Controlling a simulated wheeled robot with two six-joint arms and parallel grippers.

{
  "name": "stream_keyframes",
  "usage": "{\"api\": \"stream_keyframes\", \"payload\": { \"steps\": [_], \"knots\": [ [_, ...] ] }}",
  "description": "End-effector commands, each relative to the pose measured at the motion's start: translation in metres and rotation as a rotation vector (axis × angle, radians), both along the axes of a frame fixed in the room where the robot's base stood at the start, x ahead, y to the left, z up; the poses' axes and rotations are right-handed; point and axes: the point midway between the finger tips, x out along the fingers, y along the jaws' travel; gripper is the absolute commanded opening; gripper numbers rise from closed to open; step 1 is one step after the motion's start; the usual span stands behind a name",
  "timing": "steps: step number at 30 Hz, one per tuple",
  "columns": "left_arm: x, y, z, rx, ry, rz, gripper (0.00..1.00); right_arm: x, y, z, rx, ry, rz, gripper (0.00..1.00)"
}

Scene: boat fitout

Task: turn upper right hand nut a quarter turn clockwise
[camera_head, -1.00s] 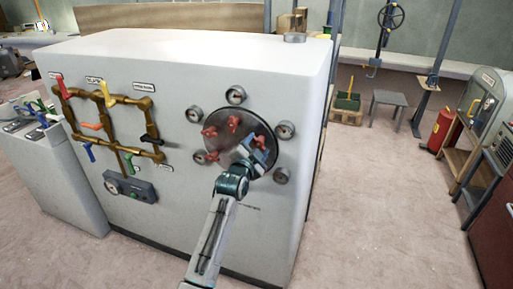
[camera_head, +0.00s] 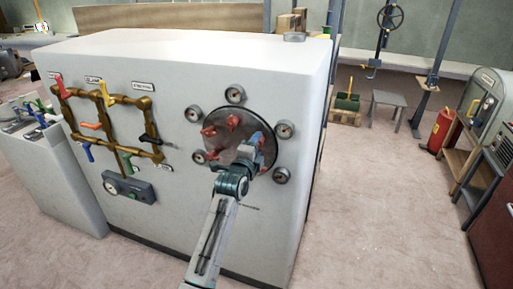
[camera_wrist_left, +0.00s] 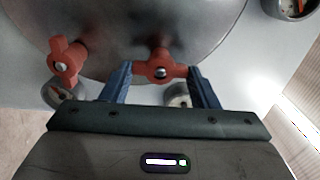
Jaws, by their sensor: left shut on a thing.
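A round grey disc (camera_head: 226,134) with several red winged nuts is set in the front of the big white cabinet. One red nut (camera_head: 208,132) shows at the disc's left side in the head view. My left gripper (camera_head: 256,146) is at the disc's right side and hides part of it. In the left wrist view, the blue fingers of my left gripper (camera_wrist_left: 160,76) are shut on a red nut (camera_wrist_left: 160,66), one finger at each end of its wings. Another red nut (camera_wrist_left: 66,60) is free to the left. My right gripper is not in view.
Several round gauges (camera_head: 234,94) ring the disc, close to my left gripper. Brown pipes with coloured valve handles (camera_head: 104,122) and a small grey gauge box (camera_head: 128,187) are on the cabinet's left. The floor (camera_head: 390,200) to the right is clear.

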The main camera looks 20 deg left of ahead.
Motion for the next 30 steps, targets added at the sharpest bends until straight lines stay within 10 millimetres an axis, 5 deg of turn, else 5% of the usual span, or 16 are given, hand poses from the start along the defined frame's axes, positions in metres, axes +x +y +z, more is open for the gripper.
{"api": "stream_keyframes", "payload": {
  "steps": [19, 20, 23, 30],
  "knots": [
    [0.0, -0.0002, -0.0006, 0.05, -0.001, 0.0, 0.32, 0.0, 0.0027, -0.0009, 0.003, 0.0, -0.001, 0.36],
    [0.0, -0.0002, -0.0006, 0.05, -0.001, 0.0, 0.58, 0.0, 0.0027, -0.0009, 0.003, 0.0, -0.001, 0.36],
    [0.0, -0.0001, -0.0005, 0.049, -0.001, 0.0, 0.76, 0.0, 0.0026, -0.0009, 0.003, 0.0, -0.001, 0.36],
    [-0.0001, -0.0001, -0.0005, 0.049, -0.001, 0.0, 0.76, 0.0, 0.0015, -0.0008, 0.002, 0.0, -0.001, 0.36]
  ]
}}
